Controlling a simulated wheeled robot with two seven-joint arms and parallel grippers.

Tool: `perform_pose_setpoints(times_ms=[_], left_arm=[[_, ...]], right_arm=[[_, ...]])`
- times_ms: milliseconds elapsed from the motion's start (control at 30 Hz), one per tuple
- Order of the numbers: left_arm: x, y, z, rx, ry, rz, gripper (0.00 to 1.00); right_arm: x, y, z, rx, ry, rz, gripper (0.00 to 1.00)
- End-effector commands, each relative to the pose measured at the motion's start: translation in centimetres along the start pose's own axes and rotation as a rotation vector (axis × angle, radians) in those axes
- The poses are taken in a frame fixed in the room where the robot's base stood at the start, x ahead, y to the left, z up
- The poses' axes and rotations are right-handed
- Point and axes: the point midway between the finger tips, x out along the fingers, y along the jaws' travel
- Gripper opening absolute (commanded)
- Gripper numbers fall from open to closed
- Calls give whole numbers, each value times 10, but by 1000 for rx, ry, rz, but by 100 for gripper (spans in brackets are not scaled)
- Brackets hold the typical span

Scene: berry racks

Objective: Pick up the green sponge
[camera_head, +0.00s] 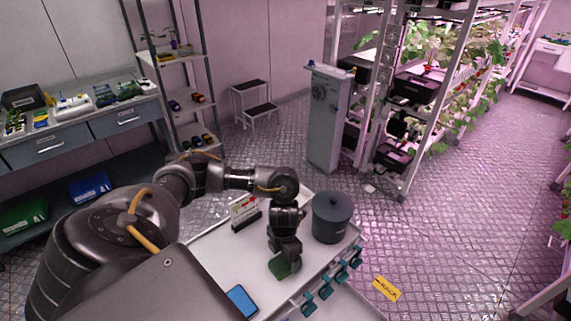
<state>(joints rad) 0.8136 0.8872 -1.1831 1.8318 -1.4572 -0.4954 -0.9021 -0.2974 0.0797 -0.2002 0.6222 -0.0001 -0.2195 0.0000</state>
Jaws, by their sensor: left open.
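The green sponge (279,269) lies on the white tabletop (213,250) of a cart in front of me. In the head view my left gripper (284,257) points down directly over the sponge and hides part of it. The gripper is open. Its fingers are close to the sponge, but I cannot tell whether they touch it or reach around it. My right gripper is not in view.
A dark lidded pot (332,217) stands right of the gripper. A small sign holder (245,213) stands to the left, and a blue-screened phone (242,301) lies near the front. Teal clips (325,287) line the cart's right edge. A yellow tag (386,288) is beyond it.

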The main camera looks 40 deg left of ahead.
Motion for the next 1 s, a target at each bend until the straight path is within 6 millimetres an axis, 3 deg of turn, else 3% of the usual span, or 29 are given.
perform_pose_setpoints(times_ms=[233,567,900,1000], left_arm=[[34,-1,2,-2,4,1,85],[41,-1,2,0,1,1,83],[41,-1,2,0,1,2,39],[41,-1,2,0,0,2,37]], right_arm=[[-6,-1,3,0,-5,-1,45],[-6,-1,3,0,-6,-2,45],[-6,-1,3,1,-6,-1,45],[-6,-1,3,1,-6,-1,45]])
